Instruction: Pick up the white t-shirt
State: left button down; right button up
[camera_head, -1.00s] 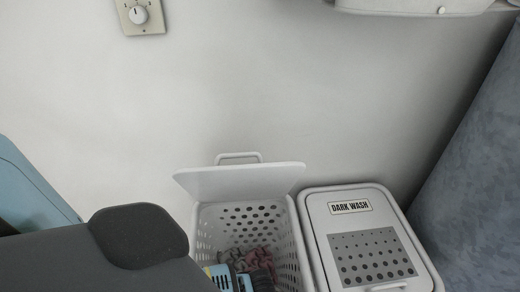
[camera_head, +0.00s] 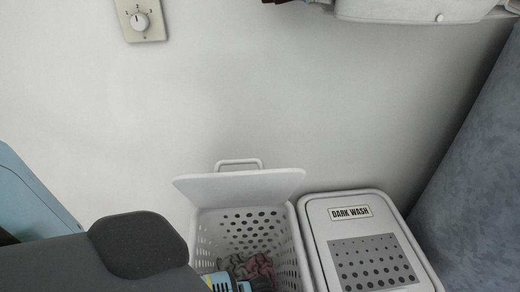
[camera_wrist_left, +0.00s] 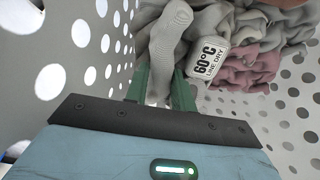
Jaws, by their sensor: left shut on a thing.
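My left gripper (camera_wrist_left: 162,82) is inside the open white hamper, with its green fingers shut on a pale grey-white cloth (camera_wrist_left: 168,38). The held part is a long, rounded fold between the fingers. I cannot tell for sure whether it is the white t-shirt. Other pale cloth lies bunched beside it, with a white tag (camera_wrist_left: 209,58) reading "60°C LINE DRY". In the head view only the blue body of the left gripper (camera_head: 222,282) shows at the bottom edge; its fingers are hidden. My right gripper is not in view.
The perforated hamper (camera_head: 288,240) stands with its lid (camera_head: 240,186) up against the wall. Pinkish cloth (camera_head: 258,268) lies inside. A closed "DARK WASH" hamper (camera_head: 320,222) stands close on the right. A dial (camera_head: 140,22) is on the wall.

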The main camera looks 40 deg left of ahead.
pick_arm(q)
jog(key=shift+r, duration=0.2)
notch_tip(320, 180, up, 28)
jog(key=p, duration=0.7)
dwell(0.3)
